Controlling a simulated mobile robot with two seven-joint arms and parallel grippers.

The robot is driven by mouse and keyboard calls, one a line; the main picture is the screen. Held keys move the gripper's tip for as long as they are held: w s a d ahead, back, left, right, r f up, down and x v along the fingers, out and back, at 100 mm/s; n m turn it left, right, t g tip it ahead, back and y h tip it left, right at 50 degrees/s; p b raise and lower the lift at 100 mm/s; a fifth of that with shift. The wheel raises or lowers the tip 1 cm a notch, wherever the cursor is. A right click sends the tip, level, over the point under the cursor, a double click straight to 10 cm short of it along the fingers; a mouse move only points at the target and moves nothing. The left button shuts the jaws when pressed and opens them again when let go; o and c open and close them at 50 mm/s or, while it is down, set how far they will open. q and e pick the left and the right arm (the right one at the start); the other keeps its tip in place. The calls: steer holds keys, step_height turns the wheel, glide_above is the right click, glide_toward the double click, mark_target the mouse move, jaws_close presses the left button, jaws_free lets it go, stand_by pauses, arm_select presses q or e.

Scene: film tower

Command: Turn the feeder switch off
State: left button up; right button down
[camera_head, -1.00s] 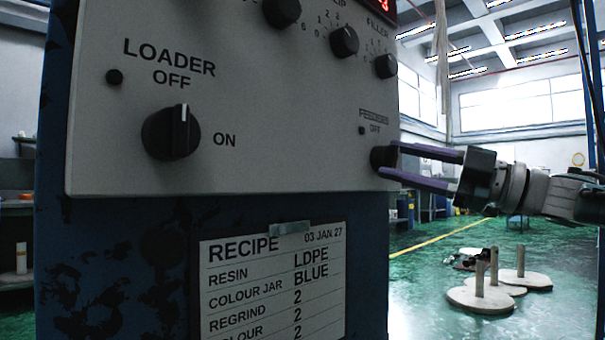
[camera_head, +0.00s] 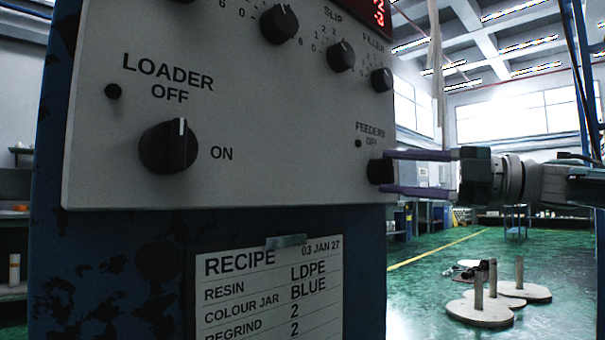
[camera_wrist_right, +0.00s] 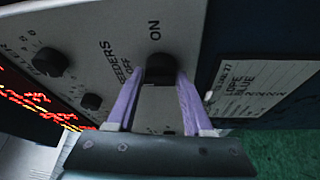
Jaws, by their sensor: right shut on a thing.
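The feeder switch is a black rotary knob (camera_head: 376,171) at the lower right edge of the grey control panel (camera_head: 270,150), under the printed word FEEDERS and OFF. In the right wrist view the knob (camera_wrist_right: 160,68) sits between the words FEEDERS OFF and ON. Its pointer mark does not show clearly. My right gripper (camera_head: 387,171) comes in from the right, its two purple fingers level, one above and one below the knob. In the right wrist view my right gripper (camera_wrist_right: 160,88) is shut on it, a finger at each side. My left gripper is not in view.
The LOADER knob (camera_head: 169,146) on the left of the panel points up to OFF. Smaller knobs, such as the filler knob (camera_head: 381,79), sit above. A recipe card (camera_head: 268,295) hangs below the panel. Round wooden bases with posts (camera_head: 493,307) stand on the green floor.

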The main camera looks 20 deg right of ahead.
steer(key=shift+f, duration=0.1)
steer(key=shift+c, duration=1.7)
jaws_free()
steer(key=r+v, duration=0.1)
steer(key=v, duration=0.8)
steer(key=shift+s+d+f+p, duration=0.3)
steer(key=shift+s+f+p, duration=0.1)
steer(key=shift+f+p, duration=0.05)
